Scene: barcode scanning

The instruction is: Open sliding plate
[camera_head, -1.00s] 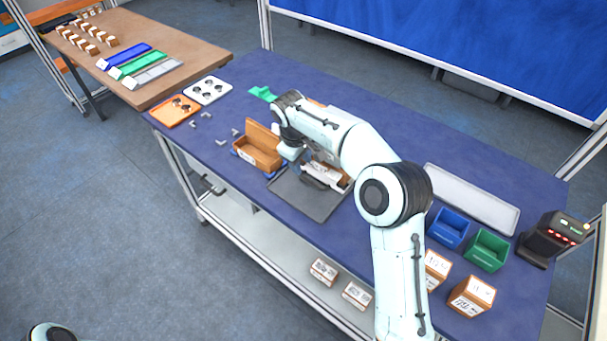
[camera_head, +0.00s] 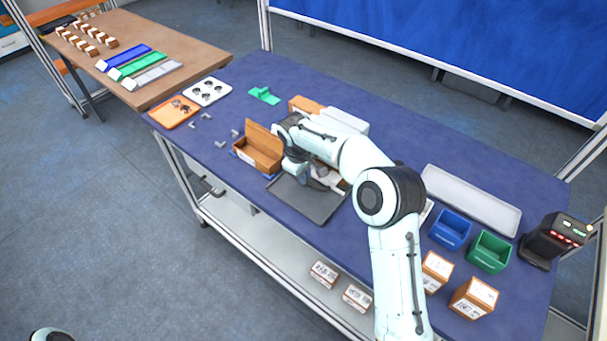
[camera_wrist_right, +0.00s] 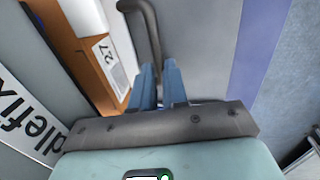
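The sliding plate (camera_head: 303,202) is a flat dark grey panel on the blue table, in front of a white unit. Its dark bar handle (camera_wrist_right: 154,38) shows in the right wrist view. My right gripper (camera_wrist_right: 159,70) has its two blue fingers at the handle's near end, one on each side with a narrow gap between them. I cannot tell whether they press on the handle. In the head view my right gripper (camera_head: 318,184) is low over the back part of the plate, partly hidden by its wrist. My left gripper is not in view.
An open brown box (camera_head: 258,155) stands close left of the plate. Behind is a green part (camera_head: 264,96). Blue (camera_head: 450,228) and green (camera_head: 489,251) bins and a long white tray (camera_head: 472,199) are on the right. An orange tray (camera_head: 174,112) is far left.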

